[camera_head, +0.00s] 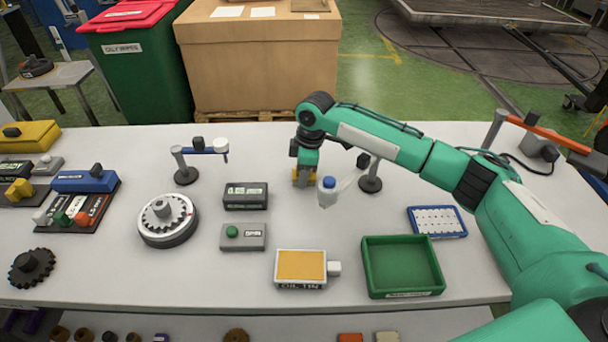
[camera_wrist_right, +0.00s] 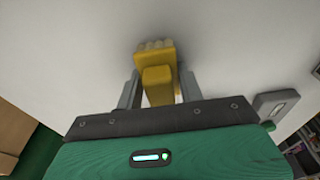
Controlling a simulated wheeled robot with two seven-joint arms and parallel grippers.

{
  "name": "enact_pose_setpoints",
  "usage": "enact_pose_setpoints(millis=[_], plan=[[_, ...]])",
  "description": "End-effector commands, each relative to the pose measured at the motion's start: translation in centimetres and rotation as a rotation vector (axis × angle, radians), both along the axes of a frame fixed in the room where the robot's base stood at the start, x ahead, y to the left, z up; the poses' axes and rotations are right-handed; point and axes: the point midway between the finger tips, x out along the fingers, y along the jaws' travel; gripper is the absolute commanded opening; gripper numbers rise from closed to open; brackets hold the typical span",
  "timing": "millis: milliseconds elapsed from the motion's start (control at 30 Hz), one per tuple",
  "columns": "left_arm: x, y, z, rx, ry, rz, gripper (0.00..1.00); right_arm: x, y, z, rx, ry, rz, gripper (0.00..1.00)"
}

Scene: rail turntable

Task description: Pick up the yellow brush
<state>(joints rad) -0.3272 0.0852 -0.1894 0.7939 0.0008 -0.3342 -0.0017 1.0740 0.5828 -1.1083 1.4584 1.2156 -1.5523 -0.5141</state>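The yellow brush (camera_wrist_right: 156,62) shows in the right wrist view between the two grey fingers of my right gripper (camera_wrist_right: 160,90). A thin light gap shows between the brush and the right-hand finger; the left-hand finger is close beside it. The gripper looks open around the brush, with no clear grip. In the head view my right gripper (camera_head: 305,178) points down at the middle back of the white table, and small yellow parts of the brush (camera_head: 296,178) show at its fingers. The rest of the brush is hidden there. My left gripper is not in view.
Grey boxes (camera_head: 243,237), an oil tin (camera_head: 301,266) and a green tray (camera_head: 403,294) lie nearer the front.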

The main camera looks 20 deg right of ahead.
Motion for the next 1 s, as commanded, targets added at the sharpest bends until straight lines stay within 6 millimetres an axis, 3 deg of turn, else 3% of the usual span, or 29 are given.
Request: enact_pose_setpoints(millis=[367, 567, 767, 1000], plan=[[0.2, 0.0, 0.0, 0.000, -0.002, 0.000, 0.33, 0.0, 0.0, 0.3, 0.001, -0.001, 0.000, 0.15], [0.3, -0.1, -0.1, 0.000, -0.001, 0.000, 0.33, 0.1, 0.0, 2.0, 0.000, -0.002, 0.000, 0.15], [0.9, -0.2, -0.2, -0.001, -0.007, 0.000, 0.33, 0.1, 0.0, 6.0, 0.002, -0.005, 0.000, 0.15], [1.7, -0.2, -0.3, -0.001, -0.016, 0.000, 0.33, 0.1, 0.0, 13.0, 0.002, -0.005, -0.001, 0.15]])
